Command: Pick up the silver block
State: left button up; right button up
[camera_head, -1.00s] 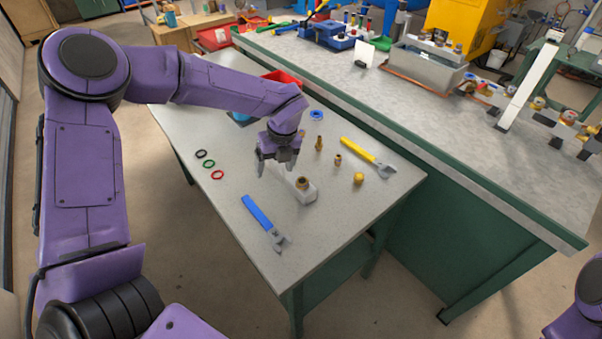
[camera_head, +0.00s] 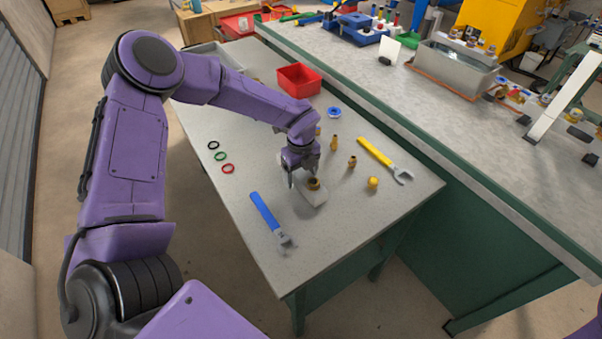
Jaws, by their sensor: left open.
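The silver block (camera_head: 318,198) lies on the grey work table, with a brass fitting (camera_head: 314,184) standing on it. My left gripper (camera_head: 303,178) is open and points down at the block's far end. Its fingers are close to the block and partly hide that end. I cannot tell whether they touch it. My right gripper is out of view.
A blue wrench (camera_head: 268,218) lies left of the block and a yellow wrench (camera_head: 378,155) to its right. Small brass parts (camera_head: 352,161) and a yellow cap (camera_head: 373,183) stand nearby. Three rings (camera_head: 221,156) lie at left. A red bin (camera_head: 299,80) stands behind.

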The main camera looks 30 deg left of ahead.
pick_arm(q)
grip_shut()
jog(key=shift+w, duration=0.1)
jog(key=shift+r, duration=0.1)
